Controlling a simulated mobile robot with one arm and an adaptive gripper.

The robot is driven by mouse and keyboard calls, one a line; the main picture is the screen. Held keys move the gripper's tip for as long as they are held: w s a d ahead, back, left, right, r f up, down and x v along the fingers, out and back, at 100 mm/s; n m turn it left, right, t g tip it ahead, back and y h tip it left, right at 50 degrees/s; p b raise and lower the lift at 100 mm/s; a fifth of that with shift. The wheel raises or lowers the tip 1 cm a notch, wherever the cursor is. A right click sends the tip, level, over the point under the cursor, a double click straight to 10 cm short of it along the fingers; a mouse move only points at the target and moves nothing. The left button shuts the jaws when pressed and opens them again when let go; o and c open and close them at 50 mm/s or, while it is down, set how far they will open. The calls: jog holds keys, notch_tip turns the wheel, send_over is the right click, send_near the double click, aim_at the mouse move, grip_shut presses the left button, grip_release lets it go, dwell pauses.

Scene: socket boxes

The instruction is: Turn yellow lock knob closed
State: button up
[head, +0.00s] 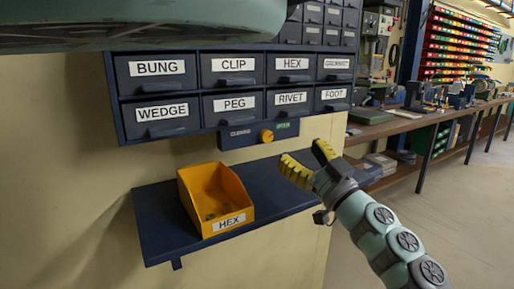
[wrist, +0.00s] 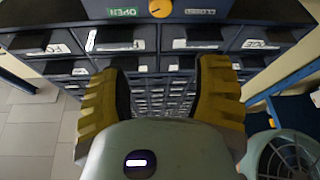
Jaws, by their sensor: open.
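The yellow-orange lock knob (head: 266,136) sits on a dark lock plate (head: 230,142) under the drawer cabinet. The plate reads CLOSED at left of the knob and has a green OPEN label (head: 285,125) at right. The way the knob points is too small to tell. My gripper (head: 307,158), with yellow ribbed fingers, is open and empty, to the right of and below the knob, not touching it. In the wrist view, the knob (wrist: 160,8) is at the top edge, beyond the two spread fingers (wrist: 160,85), beside the OPEN label (wrist: 123,12).
The cabinet (head: 202,95) has labelled drawers, all seemingly shut. A yellow HEX bin (head: 238,195) stands on the blue shelf (head: 160,230) below. A workbench (head: 400,122) is at the right back. The air between gripper and knob looks clear.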

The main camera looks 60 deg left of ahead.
aim_at(268, 136)
jog(key=a+b, duration=0.1)
jog(key=a, duration=0.8)
jog(key=shift+a, duration=0.2)
jog(key=shift+a+r, duration=0.2)
jog(key=shift+a, duration=0.5)
jog(key=shift+d, duration=0.1)
grip_shut()
